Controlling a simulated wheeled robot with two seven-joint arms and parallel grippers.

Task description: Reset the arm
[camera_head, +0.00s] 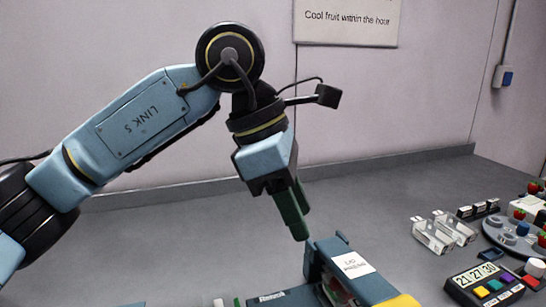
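My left arm comes in from the left and bends down near the middle of the head view. Its gripper (301,222) has dark green fingers pointing down, slightly to the right. The fingers overlap in this view, so I cannot tell whether they are open or shut. No held object shows between them. The fingertips are above and just left of a blue box-like fixture (322,248) with a white label. How far apart they are in depth is unclear. My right gripper is not in view.
Clear plastic boxes (432,236) stand on the grey counter (390,195) at the right. Beyond them is a grey round tray (492,228) with strawberries. A dark timer (487,286) with coloured buttons is at the lower right. The counter behind the gripper is clear up to the wall.

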